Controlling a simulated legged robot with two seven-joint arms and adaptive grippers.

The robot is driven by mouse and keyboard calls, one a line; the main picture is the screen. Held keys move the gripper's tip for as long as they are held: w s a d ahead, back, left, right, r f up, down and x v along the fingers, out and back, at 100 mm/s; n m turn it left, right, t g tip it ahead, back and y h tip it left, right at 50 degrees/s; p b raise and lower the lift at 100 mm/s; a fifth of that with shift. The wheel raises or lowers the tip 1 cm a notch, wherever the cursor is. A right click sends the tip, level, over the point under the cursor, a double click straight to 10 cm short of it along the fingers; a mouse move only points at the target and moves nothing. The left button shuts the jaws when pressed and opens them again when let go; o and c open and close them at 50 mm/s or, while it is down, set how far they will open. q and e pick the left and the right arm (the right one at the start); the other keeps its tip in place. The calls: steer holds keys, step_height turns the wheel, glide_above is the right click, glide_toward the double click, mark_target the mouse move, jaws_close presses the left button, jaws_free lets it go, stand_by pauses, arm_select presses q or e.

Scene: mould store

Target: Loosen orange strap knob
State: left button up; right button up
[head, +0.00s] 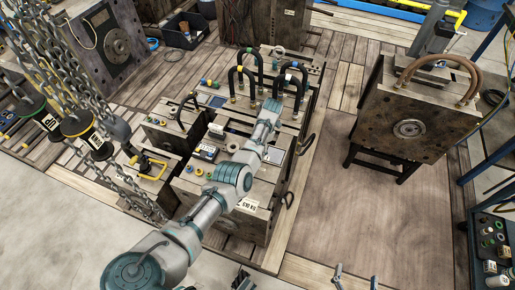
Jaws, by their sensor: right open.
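Small coloured knobs (199,172) sit in a row on the near left top of the mould block (225,190). More small coloured knobs (209,84) stand further back. All are tiny here, and I cannot tell which one is the orange strap knob. My left arm reaches from the lower left across the mould block. Its far end (270,106) is over the back of the block by the black hoses, and its fingers cannot be made out there. My right gripper (356,276) shows at the bottom edge, with its two fingertips apart and nothing between them, well away from the knobs.
Black hoses (246,66) arch over the moulds. A mould with a brown hose (415,115) stands on a black stand at the right. A dark tray (493,240) is at lower right. Floor between is clear.

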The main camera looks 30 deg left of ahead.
arm_select(q)
steer(key=shift+v, duration=2)
steer(key=shift+w, duration=0.1)
